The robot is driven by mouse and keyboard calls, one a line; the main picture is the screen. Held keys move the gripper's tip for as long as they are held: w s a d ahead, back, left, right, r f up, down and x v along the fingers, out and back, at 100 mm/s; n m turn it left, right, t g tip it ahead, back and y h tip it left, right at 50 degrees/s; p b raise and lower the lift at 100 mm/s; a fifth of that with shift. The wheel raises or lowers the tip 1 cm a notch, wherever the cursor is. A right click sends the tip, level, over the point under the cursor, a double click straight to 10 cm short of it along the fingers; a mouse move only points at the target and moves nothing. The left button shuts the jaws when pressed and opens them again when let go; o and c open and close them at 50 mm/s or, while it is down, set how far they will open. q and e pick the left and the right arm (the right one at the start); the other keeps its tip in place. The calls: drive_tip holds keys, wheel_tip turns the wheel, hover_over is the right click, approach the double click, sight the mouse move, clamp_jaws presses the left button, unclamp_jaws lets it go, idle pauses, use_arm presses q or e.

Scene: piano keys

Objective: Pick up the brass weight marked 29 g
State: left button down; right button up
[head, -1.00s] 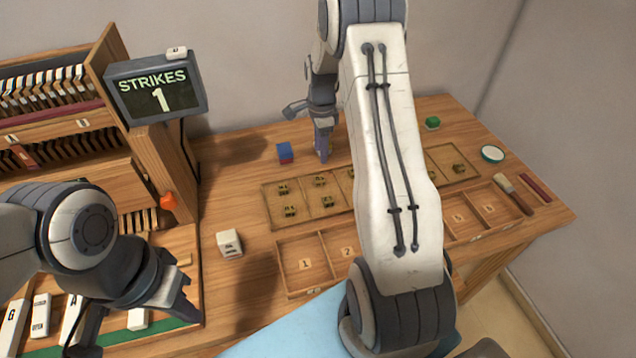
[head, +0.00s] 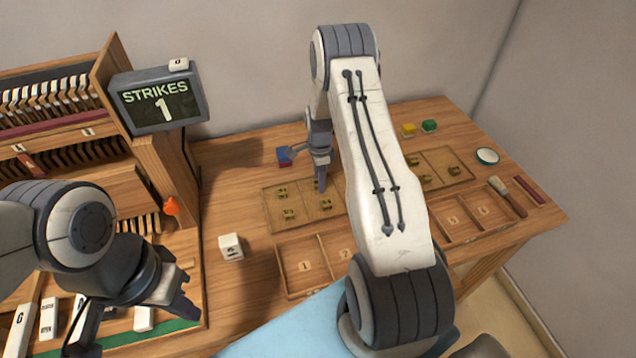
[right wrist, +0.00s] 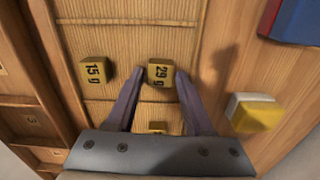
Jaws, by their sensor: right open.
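The brass weight marked 29 g (right wrist: 160,73) lies in the back row of the wooden tray; the right wrist view shows it between my right fingertips. In the head view that weight (head: 317,184) is partly behind my right gripper (head: 321,178). In the right wrist view my right gripper (right wrist: 157,84) is open, pointing down, its fingers on either side of the weight without closing on it. The weight marked 15 g (right wrist: 96,71) lies to its left. My left gripper (head: 180,294) hovers over the keyboard at lower left; its jaw opening is unclear.
Another brass weight (right wrist: 158,127) is half hidden by my right palm. A yellow-and-white block (right wrist: 253,112) and a red-and-blue block (head: 284,156) stand behind the tray. A numbered compartment box (head: 281,272) and a white cube (head: 231,247) are in front.

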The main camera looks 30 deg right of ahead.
clamp_jaws()
drive_tip(key=shift+r, duration=0.1)
